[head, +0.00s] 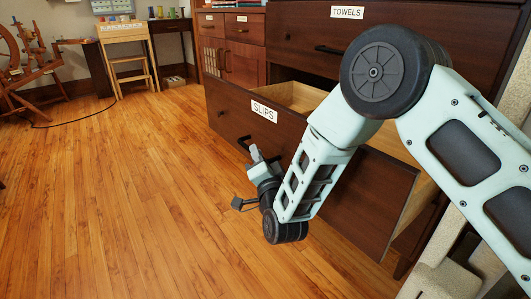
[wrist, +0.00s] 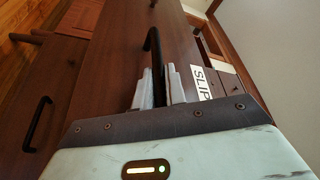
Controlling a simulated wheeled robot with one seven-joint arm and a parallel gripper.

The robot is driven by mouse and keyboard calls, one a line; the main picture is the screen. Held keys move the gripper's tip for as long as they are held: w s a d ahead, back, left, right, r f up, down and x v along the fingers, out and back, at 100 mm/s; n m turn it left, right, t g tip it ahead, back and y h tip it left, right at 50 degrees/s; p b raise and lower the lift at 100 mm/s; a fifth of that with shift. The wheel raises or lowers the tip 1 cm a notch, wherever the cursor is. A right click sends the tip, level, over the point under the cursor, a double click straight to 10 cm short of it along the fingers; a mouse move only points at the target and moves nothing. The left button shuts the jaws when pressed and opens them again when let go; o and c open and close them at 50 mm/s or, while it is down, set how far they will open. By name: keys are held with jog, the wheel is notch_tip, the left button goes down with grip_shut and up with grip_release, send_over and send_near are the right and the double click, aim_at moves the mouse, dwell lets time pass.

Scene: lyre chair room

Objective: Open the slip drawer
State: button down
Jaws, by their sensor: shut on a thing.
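The slip drawer (head: 222,106) has a dark brown front with a white "SLIPS" label (head: 264,112), which also shows in the wrist view (wrist: 201,84). It stands pulled out from the dresser, and its pale wooden inside (head: 298,95) shows behind the front. Its black bar handle (wrist: 152,42) rises between the pale fingers of my gripper (wrist: 158,74). My gripper (head: 253,152) is shut on this handle, at the outer face of the drawer. My arm hides the middle of the drawer in the head view.
The towels drawer (head: 306,30) above is closed. Another black handle (wrist: 38,124) shows in the wrist view. A reddish cabinet (head: 240,62), a wooden high chair (head: 130,60) and a spinning wheel (head: 28,65) stand further back. The wooden floor (head: 130,190) in front is clear.

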jog(key=c, duration=1.5)
grip_release()
jog(key=shift+o, duration=0.2)
jog(key=v, duration=1.7)
jog(key=shift+s+p, duration=0.25)
jog(key=shift+p, duration=0.15)
